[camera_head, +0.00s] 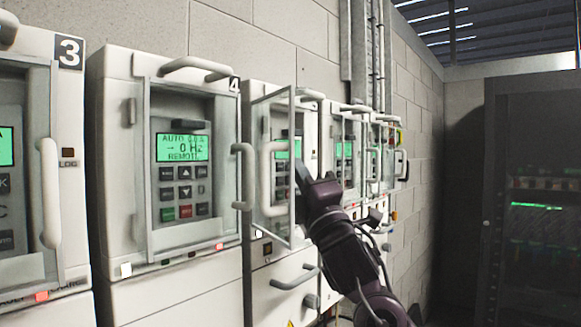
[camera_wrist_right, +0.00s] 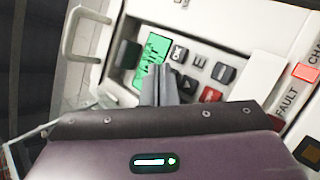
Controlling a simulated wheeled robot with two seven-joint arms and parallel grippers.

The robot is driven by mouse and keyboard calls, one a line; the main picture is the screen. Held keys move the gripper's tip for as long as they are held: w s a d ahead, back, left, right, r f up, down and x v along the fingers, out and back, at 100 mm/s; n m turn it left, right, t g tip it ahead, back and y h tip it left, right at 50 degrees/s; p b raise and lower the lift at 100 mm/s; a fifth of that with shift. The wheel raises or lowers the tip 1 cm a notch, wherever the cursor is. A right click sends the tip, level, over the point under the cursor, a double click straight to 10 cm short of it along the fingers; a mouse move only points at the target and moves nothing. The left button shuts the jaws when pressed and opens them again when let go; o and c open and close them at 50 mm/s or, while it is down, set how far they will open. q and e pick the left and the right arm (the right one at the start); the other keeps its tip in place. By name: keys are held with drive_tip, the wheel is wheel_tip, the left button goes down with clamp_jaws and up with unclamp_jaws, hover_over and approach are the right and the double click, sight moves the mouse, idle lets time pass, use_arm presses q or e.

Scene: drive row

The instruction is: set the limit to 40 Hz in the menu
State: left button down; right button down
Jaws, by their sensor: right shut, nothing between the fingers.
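The drive unit (camera_head: 252,103) right of the one numbered 4 has its clear door (camera_head: 291,205) swung open, with a pale handle on it. Its green display (camera_head: 281,149) shows partly, and its text is too small to read. In the right wrist view the green display (camera_wrist_right: 150,55) is tilted and partly hidden by the fingers, with keys beside it, among them an OK key (camera_wrist_right: 178,52). My right gripper (camera_head: 301,172) is shut and empty, its fingertips in front of the keypad. I cannot tell whether they touch a key. My left gripper is not in view.
Drive 4 (camera_head: 115,95) has its clear door closed and shows "AUTO", "0 Hz" and "REMOTE". Drive 3 (camera_head: 71,110) stands at the left. More drives (camera_head: 345,120) continue to the right. A dark rack (camera_head: 490,270) stands at far right. The open door stands close to my right arm.

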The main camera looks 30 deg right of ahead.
drive_tip(key=shift+s, duration=0.1)
idle(0.3)
drive_tip(key=shift+s+d+b, duration=0.25)
drive_tip(key=shift+s+b, duration=0.25)
drive_tip(key=shift+s, duration=0.15)
drive_tip(key=shift+w, duration=0.1)
